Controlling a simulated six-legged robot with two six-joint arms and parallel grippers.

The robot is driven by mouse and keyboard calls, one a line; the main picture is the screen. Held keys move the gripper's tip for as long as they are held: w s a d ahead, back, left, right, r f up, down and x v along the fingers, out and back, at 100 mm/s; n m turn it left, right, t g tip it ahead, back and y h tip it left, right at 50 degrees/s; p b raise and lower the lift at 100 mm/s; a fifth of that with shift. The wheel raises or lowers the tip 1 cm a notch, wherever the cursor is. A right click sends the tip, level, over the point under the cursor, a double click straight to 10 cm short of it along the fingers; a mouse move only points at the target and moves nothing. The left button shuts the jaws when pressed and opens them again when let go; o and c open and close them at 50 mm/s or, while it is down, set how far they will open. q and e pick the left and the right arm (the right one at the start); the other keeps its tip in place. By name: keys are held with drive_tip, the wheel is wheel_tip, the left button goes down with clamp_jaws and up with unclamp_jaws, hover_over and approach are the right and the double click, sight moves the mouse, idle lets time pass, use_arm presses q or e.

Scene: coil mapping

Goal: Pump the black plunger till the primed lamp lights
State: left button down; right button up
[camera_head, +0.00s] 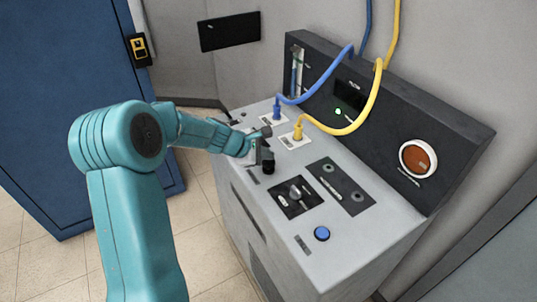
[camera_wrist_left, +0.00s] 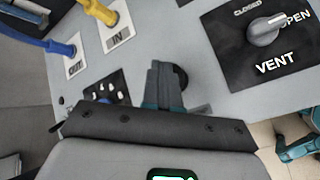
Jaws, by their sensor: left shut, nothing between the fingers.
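My left gripper (camera_head: 264,134) reaches over the left part of the grey console from the left. Its fingers (camera_wrist_left: 165,72) are closed together and hold nothing. The black plunger (camera_head: 267,163) shows as a dark upright knob right by the gripper. In the left wrist view a black round top (camera_wrist_left: 181,77), likely the plunger, is partly hidden behind the fingers; I cannot tell whether they touch. A small green lamp (camera_head: 338,111) glows on the dark back panel; its label is too small to read. My right gripper is not in view.
Blue (camera_head: 277,109) and yellow (camera_head: 298,131) hoses plug into the console behind the gripper. The vent knob (camera_head: 295,192), a blue button (camera_head: 321,233) and a round orange-red window (camera_head: 418,158) lie to the right. A blue cabinet (camera_head: 60,100) stands at left.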

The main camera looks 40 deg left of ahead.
sight(266, 162)
use_arm(q)
drive_tip(key=shift+r+p, duration=1.2)
drive_tip(key=shift+r, duration=0.4)
wheel_tip(266, 162, up, 5)
drive_tip(key=p, duration=0.4)
